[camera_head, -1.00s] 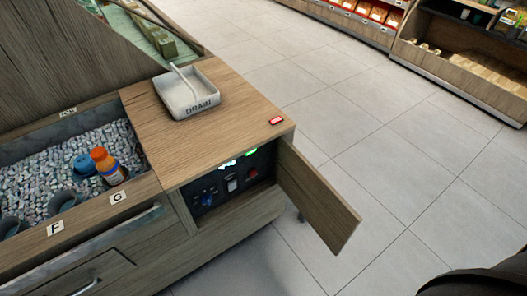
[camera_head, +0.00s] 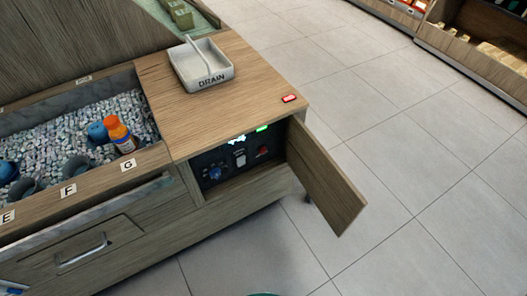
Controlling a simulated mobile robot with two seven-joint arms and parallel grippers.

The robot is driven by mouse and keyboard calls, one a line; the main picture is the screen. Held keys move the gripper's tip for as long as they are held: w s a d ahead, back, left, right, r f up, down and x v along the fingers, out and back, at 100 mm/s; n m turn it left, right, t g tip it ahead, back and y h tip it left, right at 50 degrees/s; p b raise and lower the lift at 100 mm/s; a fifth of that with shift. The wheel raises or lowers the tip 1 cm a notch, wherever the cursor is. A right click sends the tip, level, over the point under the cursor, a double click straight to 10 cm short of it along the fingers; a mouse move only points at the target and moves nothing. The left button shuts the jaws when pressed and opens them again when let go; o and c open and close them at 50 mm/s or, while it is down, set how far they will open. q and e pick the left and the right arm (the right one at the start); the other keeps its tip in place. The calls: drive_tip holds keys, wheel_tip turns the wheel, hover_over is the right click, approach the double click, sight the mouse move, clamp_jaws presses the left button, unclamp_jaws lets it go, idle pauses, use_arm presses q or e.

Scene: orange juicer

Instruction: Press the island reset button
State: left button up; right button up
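The island's control panel (camera_head: 226,163) sits in an open compartment under the wooden top. It carries a blue knob (camera_head: 214,173), a white switch (camera_head: 240,158) and a red button or switch (camera_head: 263,151), with a lit green display (camera_head: 262,128) above. Labels on the panel are too small to read, so I cannot tell which control is the reset button. A small red-and-white tag or button (camera_head: 289,98) lies on the wooden top near its right corner. Neither of my grippers can be made out in the view.
The compartment door (camera_head: 328,183) stands open to the right. A white DRAIN tray (camera_head: 203,84) sits on top. An ice bin (camera_head: 40,136) at left holds an orange bottle (camera_head: 118,135) and dark cups. The tiled floor (camera_head: 400,150) in front and right is clear.

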use_arm(q)
clamp_jaws()
idle(0.3)
drive_tip(key=shift+w, duration=0.1)
idle(1.1)
